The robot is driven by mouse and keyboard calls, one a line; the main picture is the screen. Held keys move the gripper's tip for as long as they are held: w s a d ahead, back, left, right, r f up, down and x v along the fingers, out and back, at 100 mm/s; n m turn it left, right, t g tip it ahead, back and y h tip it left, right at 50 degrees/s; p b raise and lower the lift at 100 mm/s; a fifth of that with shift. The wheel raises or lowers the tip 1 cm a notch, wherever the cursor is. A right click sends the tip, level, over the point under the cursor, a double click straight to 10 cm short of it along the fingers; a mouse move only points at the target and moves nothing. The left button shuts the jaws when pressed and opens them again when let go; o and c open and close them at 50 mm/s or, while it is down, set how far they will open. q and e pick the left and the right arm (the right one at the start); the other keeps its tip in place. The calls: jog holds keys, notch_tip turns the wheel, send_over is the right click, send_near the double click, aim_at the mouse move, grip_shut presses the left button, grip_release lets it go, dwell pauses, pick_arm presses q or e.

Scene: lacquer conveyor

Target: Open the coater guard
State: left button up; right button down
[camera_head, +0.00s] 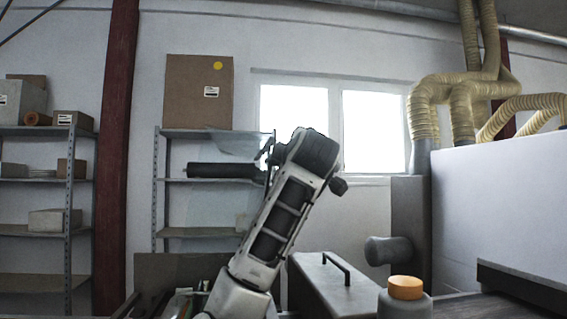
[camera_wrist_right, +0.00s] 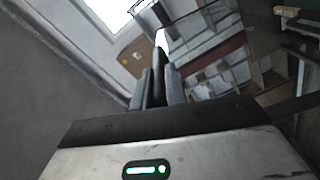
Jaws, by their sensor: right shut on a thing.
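The coater guard appears as a clear, tinted panel (camera_head: 235,146) left of my raised arm in the head view. A clear panel with a dark edge also shows in the right wrist view (camera_wrist_right: 203,18). My right gripper (camera_wrist_right: 159,78) is shut on a narrow black part (camera_wrist_right: 158,62), seen between its grey fingers; it looks like the guard's handle or edge. In the head view my arm's wrist covers the grip. A dark horizontal cylinder (camera_head: 222,171) lies beside the panel; I cannot tell whether it belongs to the guard. My left gripper is not in view.
A grey box with a black handle (camera_head: 338,270) and an orange-capped container (camera_head: 405,290) stand right of my arm. A large white housing (camera_head: 500,205) fills the right side. Shelves (camera_head: 40,131) and a red post (camera_head: 117,150) stand at the left.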

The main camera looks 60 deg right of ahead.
jog(key=shift+s+d+m, duration=0.3)
jog(key=shift+s, duration=0.2)
jog(key=c, duration=1.5)
grip_release()
jog(key=shift+s+d+f, duration=0.1)
jog(key=shift+s+d, duration=0.05)
pick_arm(q)
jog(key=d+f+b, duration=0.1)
jog(key=b, duration=0.2)
pick_arm(e)
jog(key=shift+o, duration=0.2)
jog(key=v, duration=1.6)
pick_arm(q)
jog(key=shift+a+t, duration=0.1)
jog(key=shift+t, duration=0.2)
